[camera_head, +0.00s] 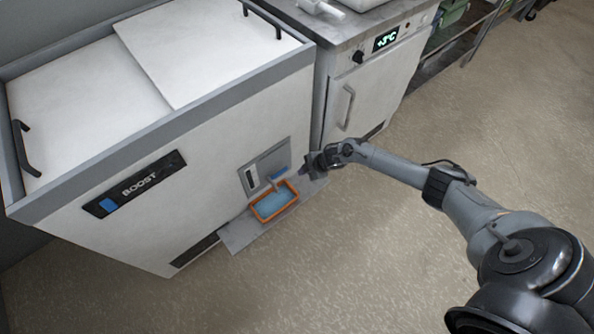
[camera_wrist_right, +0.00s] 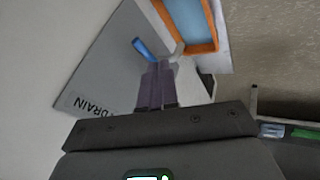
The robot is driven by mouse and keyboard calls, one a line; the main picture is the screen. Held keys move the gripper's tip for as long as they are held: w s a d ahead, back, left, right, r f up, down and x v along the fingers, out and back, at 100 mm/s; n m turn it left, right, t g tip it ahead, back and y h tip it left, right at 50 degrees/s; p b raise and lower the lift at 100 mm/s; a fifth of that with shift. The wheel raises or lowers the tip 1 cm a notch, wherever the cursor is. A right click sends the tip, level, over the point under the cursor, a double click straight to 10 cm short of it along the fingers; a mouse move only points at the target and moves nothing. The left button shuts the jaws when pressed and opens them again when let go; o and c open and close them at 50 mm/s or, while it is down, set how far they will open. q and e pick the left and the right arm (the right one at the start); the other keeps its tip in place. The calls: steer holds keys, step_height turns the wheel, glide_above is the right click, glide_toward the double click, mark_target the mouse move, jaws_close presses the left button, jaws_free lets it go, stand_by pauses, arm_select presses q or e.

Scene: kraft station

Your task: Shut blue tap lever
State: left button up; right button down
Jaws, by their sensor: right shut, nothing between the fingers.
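The blue tap lever (camera_head: 278,173) is on the grey drain panel (camera_head: 247,181) low on the front of the white cabinet. It also shows in the right wrist view as a short blue bar (camera_wrist_right: 143,48), just beyond my fingertips. My right gripper (camera_head: 303,170) is shut and empty, just right of the lever in the head view. In the right wrist view its closed fingers (camera_wrist_right: 158,75) point towards the tap. I cannot tell whether they touch the lever. My left gripper is not in view.
An orange tray (camera_head: 291,205) of blue liquid stands under the tap on a grey ledge (camera_head: 238,236). A white fridge unit (camera_head: 372,88) with a handle is to the right of the cabinet. The floor in front is clear.

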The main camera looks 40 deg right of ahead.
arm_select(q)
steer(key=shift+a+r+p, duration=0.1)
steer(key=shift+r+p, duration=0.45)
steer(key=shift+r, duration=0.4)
arm_select(e)
steer(key=v, duration=0.3)
steer(key=shift+s+d, duration=0.1)
steer(key=shift+d, duration=0.05)
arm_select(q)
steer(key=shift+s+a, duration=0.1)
